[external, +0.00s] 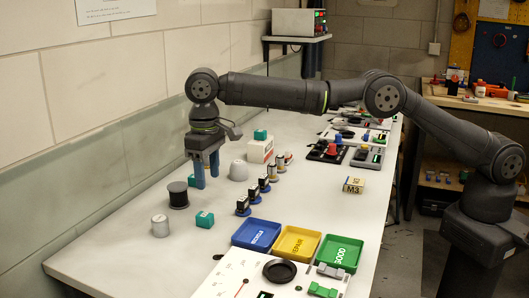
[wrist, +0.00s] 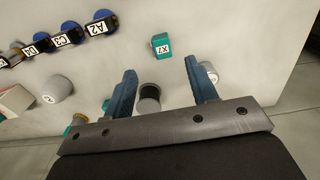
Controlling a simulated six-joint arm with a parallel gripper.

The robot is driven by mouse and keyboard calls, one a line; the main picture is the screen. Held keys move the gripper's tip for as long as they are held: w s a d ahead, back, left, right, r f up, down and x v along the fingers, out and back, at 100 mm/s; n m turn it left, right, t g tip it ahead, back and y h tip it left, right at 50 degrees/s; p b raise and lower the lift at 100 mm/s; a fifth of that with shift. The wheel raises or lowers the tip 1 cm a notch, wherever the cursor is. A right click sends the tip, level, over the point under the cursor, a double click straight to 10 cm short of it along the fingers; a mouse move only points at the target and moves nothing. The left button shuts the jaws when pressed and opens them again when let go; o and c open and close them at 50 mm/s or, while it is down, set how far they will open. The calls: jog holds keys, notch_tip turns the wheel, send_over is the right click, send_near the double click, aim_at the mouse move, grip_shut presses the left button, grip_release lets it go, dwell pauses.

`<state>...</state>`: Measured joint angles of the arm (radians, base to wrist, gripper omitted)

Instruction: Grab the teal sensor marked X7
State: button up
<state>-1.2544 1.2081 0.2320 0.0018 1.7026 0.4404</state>
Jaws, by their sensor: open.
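The teal sensor marked X7 (wrist: 160,45) lies on the bench in the wrist view, its label readable, ahead of and between my fingertips. In the external view, a teal block (external: 204,220) in the matching place sits near the bench's left side, in front of my gripper. My gripper (external: 207,180) points down above the bench, open and empty; it also shows in the wrist view (wrist: 161,68). The sensor is apart from both fingers. Another teal block (external: 260,134) sits on a white and red box, its marking not readable.
A dark spool (external: 178,195) and a silver cylinder (external: 160,226) stand close to the sensor. Blue, yellow and green trays (external: 340,253) stand in front.

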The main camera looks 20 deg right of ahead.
aim_at(211, 216)
notch_tip(211, 216, down, 12)
jog(key=shift+f, duration=0.1)
jog(key=c, duration=1)
jog(key=shift+c, duration=0.2)
